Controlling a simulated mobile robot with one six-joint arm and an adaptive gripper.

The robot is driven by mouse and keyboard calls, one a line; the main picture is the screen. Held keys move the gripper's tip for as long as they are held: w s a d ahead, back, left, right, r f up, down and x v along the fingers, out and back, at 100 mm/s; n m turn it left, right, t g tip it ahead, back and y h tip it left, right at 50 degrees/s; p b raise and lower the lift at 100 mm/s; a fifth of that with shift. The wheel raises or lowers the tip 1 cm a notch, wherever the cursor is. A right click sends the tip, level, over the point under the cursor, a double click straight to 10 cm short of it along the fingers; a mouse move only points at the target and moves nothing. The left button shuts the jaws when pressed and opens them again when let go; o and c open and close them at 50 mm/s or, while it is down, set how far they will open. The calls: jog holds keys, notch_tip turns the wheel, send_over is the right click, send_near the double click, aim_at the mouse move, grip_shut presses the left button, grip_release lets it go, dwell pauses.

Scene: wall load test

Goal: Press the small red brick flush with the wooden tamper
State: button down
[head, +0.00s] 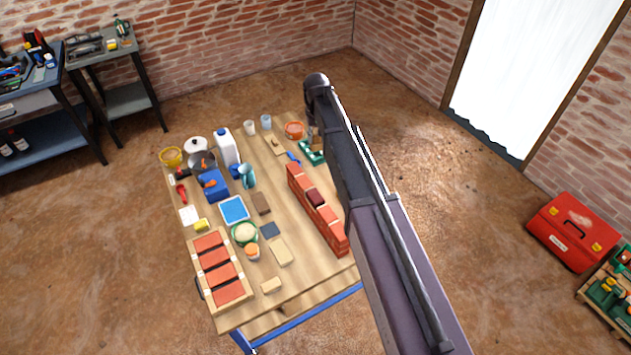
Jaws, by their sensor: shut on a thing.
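A low wall of red bricks (329,226) stands on the right part of the wooden table. A small dark red brick (314,198) sits in its top course; from here I cannot tell whether it is flush. My arm crosses the picture from the lower right and passes over the table just right of the wall. My gripper is not visible, hidden behind the arm, and what it holds cannot be seen. I cannot make out the wooden tamper with certainty.
A red toolbox (574,232) lies at right. Workbenches (122,98) stand back left. Floor around the table is clear.

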notch_tip(320, 180, down, 20)
jog(key=n+b, duration=0.3)
jog(key=b, duration=1.6)
jog(key=shift+f, duration=0.15)
jog(key=shift+w+a, duration=0.1)
jog(key=shift+f+b, duration=2.55)
jog(key=shift+b, duration=0.15)
jog(key=shift+f+b, duration=0.75)
jog(key=shift+r, duration=0.1)
dwell(1.3)
